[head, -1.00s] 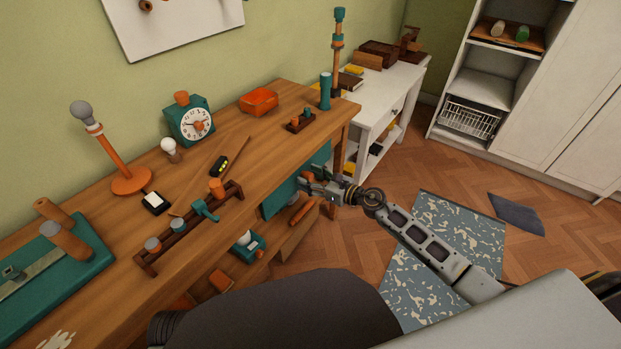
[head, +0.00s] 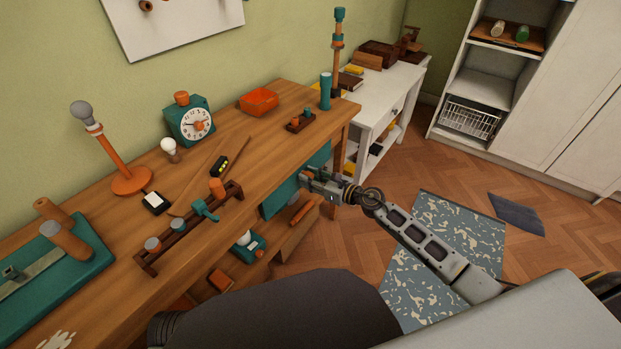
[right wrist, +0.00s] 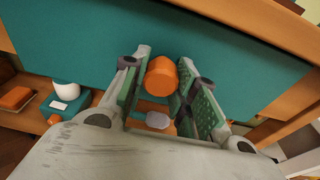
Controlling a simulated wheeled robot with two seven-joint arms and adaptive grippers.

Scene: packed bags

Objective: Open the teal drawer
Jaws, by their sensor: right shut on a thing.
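The teal drawer (head: 283,194) is set under the right end of the wooden workbench, and its front looks flush with the bench. Its teal face fills the upper part of the right wrist view (right wrist: 95,45), with a round orange knob (right wrist: 161,77) on it. My right gripper (head: 307,178) is at the drawer front. In the right wrist view its two fingers (right wrist: 158,92) stand on either side of the knob and are closed on it. In the head view the gripper hides the knob. My left gripper is not in view.
The bench top (head: 262,148) holds a clock (head: 190,121), an orange box (head: 259,101) and a lamp (head: 110,150). A lower shelf under the drawer holds a teal item (head: 248,247). Open floor with a patterned rug (head: 470,228) lies to the right.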

